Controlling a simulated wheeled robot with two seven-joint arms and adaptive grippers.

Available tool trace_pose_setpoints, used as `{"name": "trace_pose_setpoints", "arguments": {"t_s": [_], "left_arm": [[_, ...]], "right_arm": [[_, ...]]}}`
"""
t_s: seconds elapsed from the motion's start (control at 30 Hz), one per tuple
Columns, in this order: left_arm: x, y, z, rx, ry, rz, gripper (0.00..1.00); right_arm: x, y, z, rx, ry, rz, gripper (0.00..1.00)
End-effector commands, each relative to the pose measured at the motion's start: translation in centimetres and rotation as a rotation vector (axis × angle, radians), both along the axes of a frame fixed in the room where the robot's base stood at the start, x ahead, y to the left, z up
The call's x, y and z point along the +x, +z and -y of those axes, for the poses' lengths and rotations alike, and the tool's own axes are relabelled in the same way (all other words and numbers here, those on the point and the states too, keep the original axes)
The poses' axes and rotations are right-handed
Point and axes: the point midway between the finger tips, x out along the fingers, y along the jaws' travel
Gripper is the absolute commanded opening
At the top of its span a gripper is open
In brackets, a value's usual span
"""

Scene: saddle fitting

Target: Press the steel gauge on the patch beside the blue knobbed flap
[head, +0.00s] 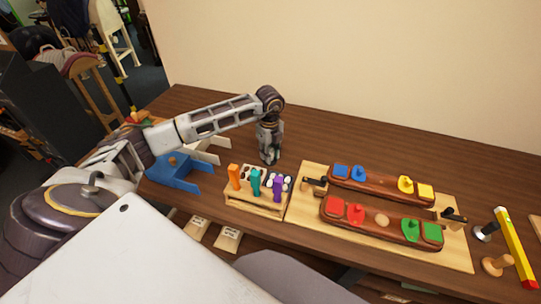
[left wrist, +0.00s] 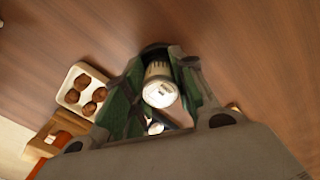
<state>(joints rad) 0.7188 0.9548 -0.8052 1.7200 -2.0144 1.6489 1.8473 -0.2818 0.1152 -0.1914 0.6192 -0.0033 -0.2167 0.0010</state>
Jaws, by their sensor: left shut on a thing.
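My left gripper (head: 269,158) points down over the table, behind the small wooden rack and left of the saddle board. In the left wrist view, the left gripper (left wrist: 165,85) is shut on a steel cylinder with a pale round end, apparently the steel gauge (left wrist: 160,92). The gauge is hard to make out in the head view. The blue knobbed flap (head: 358,173) is on the rear brown saddle piece (head: 381,186), with a flat blue patch (head: 341,171) just left of it. The gripper is well left of both. My right gripper is not in view.
The wooden rack (head: 255,205) holds orange, teal and purple pieces. A blue holder (head: 172,172) stands left of it. The front saddle piece (head: 382,221) has red and green parts. A yellow bar (head: 515,247) lies at the right. The table behind the board is clear.

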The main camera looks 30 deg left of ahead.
Motion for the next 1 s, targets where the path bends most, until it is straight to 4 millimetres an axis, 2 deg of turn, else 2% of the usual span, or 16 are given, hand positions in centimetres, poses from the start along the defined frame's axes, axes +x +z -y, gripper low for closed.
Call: {"name": "trace_pose_setpoints", "arguments": {"t_s": [0.23,0.73,1.0], "left_arm": [[0.0,0.1,0.0,0.0,0.0,0.001,0.09],[0.1,1.6,0.0,-0.001,0.0,0.002,0.09],[0.1,2.5,0.0,-0.001,0.0,0.002,0.09]], "right_arm": [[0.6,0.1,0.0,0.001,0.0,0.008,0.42],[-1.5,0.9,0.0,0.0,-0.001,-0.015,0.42],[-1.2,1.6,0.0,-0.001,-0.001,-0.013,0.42]]}}
